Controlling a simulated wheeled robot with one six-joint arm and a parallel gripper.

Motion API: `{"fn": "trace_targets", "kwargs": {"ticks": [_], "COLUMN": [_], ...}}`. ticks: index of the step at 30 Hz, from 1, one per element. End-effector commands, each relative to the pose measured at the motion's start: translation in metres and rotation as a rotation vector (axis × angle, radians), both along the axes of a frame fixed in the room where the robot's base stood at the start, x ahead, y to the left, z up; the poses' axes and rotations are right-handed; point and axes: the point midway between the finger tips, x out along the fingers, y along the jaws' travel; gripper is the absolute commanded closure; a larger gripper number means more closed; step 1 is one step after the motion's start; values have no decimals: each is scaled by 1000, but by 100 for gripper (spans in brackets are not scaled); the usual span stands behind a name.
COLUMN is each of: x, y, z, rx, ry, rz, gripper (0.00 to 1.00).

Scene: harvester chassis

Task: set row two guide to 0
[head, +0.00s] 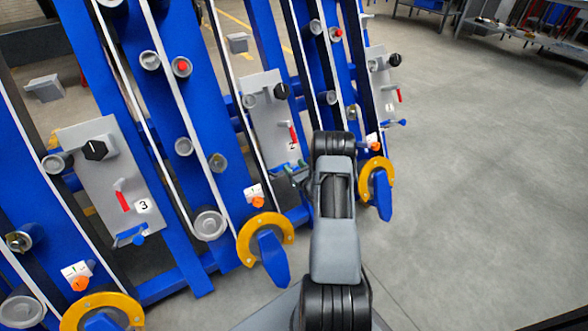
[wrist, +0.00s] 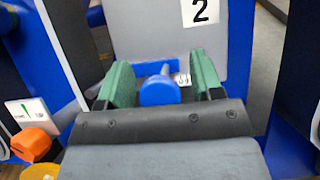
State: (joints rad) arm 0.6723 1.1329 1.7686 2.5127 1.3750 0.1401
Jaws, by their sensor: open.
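The row two panel (head: 268,118) is a grey plate marked 2; it also shows in the wrist view (wrist: 150,35). A round blue knob (wrist: 159,90) sits at the panel's lower edge, with a small white scale label (wrist: 183,79) partly visible to its right. It looks like the guide; its setting cannot be read. My gripper (wrist: 162,85) is open, with one green finger pad on each side of the blue knob. I cannot tell whether the pads touch it.
Row two's panel also has a black dial (head: 281,91) and a red lever (head: 293,133). An orange knob (wrist: 33,144) is at the wrist view's left. The row three panel (head: 95,165) is on the left. Yellow rings (head: 265,218) stand below; open floor (head: 480,190) lies right.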

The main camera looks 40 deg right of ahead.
Motion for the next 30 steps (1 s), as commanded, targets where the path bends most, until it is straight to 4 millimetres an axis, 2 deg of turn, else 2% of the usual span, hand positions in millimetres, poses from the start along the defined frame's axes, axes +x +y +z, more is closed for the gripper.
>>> {"fn": "trace_targets", "kwargs": {"ticks": [9,27,30], "x": [2,1,1], "y": [0,0,0], "z": [0,0,0], "rx": [0,0,0], "ry": [0,0,0], "rz": [0,0,0], "gripper": [40,97,100]}}
